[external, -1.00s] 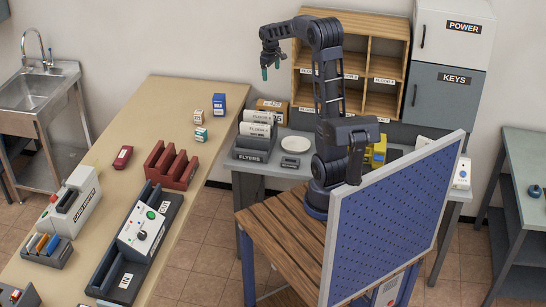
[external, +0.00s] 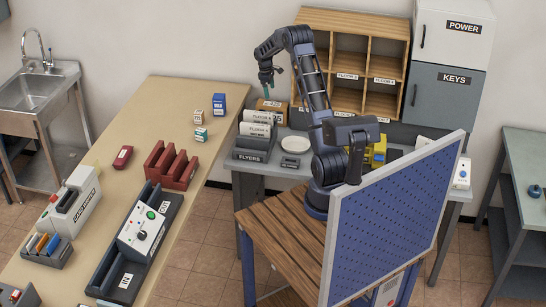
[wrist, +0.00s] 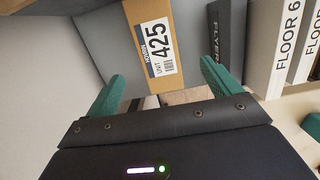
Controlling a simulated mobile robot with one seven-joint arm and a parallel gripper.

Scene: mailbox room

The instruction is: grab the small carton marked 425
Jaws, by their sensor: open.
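The small brown carton marked 425 shows in the wrist view (wrist: 138,62), with a white label reading UNIT 425, near the top centre beyond my fingertips. In the external view the carton (external: 272,105) sits on the grey table behind the flyers rack, partly hidden by it. My gripper (external: 267,86) hangs pointing down just above the carton. In the wrist view my gripper (wrist: 160,84) has its green fingers spread wide, with nothing between them. The carton appears apart from both fingers.
The flyers rack (external: 253,154) with FLOOR-labelled folders stands close in front of the carton. A wooden cubby shelf (external: 352,60) stands behind to the right. A white plate (external: 291,164) lies right of the rack. The wooden counter (external: 200,91) on the left holds small boxes.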

